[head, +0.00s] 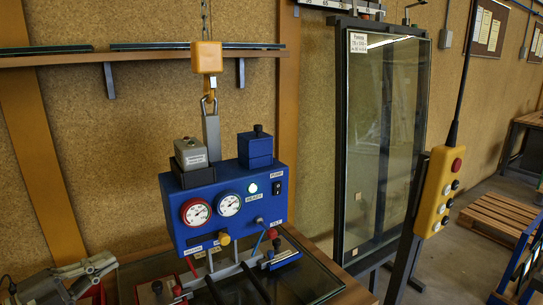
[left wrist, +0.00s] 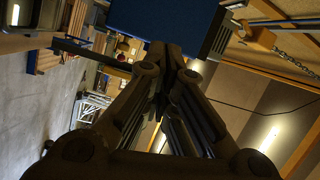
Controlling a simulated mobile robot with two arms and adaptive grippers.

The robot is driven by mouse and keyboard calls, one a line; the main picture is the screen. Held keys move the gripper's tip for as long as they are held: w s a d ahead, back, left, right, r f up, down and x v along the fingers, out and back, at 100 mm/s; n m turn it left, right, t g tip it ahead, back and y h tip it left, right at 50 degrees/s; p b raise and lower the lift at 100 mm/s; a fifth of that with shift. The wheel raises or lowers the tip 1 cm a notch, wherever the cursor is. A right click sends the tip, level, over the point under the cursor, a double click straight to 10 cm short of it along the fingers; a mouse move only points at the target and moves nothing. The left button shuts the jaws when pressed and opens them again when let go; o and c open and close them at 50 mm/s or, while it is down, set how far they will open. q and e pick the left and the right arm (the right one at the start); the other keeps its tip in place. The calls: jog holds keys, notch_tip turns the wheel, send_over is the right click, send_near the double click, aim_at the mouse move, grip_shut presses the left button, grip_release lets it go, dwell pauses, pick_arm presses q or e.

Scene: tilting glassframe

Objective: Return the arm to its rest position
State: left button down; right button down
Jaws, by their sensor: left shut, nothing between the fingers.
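My left gripper (head: 108,263) is at the lower left of the head view, grey and beside the blue lifting unit, apart from it as far as I can see. In the left wrist view its fingers (left wrist: 172,58) come together at the tips and hold nothing. The blue vacuum lifting unit (head: 180,225) hangs in the middle of the head view, with two gauges and a lit green lamp. A blue body, likely this unit, shows at the top of the left wrist view (left wrist: 165,18). My right gripper is not in view.
The lifter hangs from a yellow block (head: 207,57) on a chain. Below it lies a glass pane (head: 310,280) on a bench. A framed glass pane (head: 385,130) stands behind to the right. A yellow control pendant (head: 438,190) hangs at right. A shelf (head: 140,56) crosses the back wall.

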pick_arm(q)
jog(key=s+d+f+n+y, duration=0.1)
jog(key=s+f+n+y, duration=0.2)
jog(key=f+n+y, duration=0.5)
jog(key=s+f+n+y, duration=0.3)
jog(key=f+n+y, duration=0.3)
jog(key=f+n, duration=0.4)
jog(key=s+d+f+n+g+h, duration=0.1)
jog(key=s+d+f+n+g, duration=0.1)
jog(key=s+d+f+g, duration=0.6)
jog(key=s+d+f+n+g+h, duration=0.1)
jog(key=s+d+f+g, duration=0.3)
jog(key=s, duration=0.9)
notch_tip(320, 180, down, 26)
jog(key=s+d, duration=0.1)
jog(key=s, duration=0.1)
jog(key=s+a+f+g, duration=0.1)
jog(key=s+a+f, duration=0.1)
jog(key=s+f, duration=1.3)
jog(key=shift+s+a+f+g, duration=0.2)
jog(key=shift+s+a+g, duration=0.2)
jog(key=shift+s, duration=0.2)
